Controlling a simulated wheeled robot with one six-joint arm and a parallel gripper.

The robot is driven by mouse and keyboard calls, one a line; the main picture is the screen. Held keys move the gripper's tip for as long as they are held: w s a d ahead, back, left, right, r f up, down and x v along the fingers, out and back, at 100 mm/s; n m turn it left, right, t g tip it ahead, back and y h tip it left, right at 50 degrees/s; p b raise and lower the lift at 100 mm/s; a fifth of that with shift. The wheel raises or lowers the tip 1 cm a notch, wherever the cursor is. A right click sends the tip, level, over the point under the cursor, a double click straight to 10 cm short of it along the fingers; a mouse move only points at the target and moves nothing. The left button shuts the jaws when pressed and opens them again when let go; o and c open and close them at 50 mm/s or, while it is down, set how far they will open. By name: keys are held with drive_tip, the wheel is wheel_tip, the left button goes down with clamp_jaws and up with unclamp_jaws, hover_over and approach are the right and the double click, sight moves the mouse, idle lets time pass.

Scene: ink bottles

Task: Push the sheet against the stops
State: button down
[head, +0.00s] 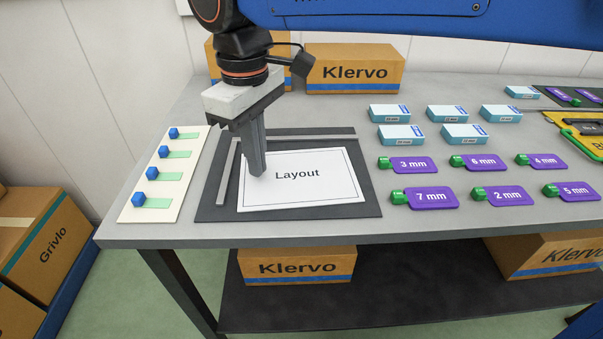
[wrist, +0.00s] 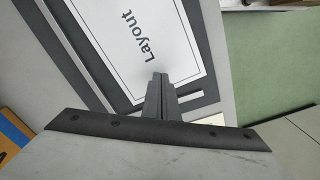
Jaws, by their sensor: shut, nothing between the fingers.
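The white sheet (head: 300,192) printed "Layout" lies on a dark grey mat (head: 372,208). A grey bar stop (head: 228,178) runs along the mat's left side and another bar stop (head: 300,137) along its back. The sheet appears slightly apart from both. My gripper (head: 257,173) is shut and empty, pointing down over the sheet's left part; whether the tips touch it is unclear. In the wrist view, the fingertips (wrist: 161,76) overlap the sheet (wrist: 172,30) near its left edge. The fingers hide part of that edge and of the left stop.
A cream board (head: 180,190) with several blue blocks stands left of the mat. Right of it are several light-blue boxes (head: 402,134) and purple tags (head: 425,198). Cardboard boxes (head: 355,65) stand behind. The table's front edge is close to the mat.

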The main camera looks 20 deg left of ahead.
sight(246, 162)
drive_tip(key=shift+f, duration=0.6)
idle(0.4)
drive_tip(key=shift+w+a+f, duration=0.15)
drive_tip(key=shift+w+a, duration=0.75)
drive_tip(key=shift+a, duration=0.1)
drive_tip(key=shift+w+a+f, duration=0.1)
drive_tip(key=shift+w+a, duration=0.75)
drive_tip(key=shift+a, duration=0.1)
idle(0.7)
drive_tip(key=shift+a+r, duration=0.15)
drive_tip(key=shift+r, duration=0.3)
wheel_tip(246, 162, up, 6)
drive_tip(key=shift+r, duration=0.2)
idle(0.4)
idle(0.4)
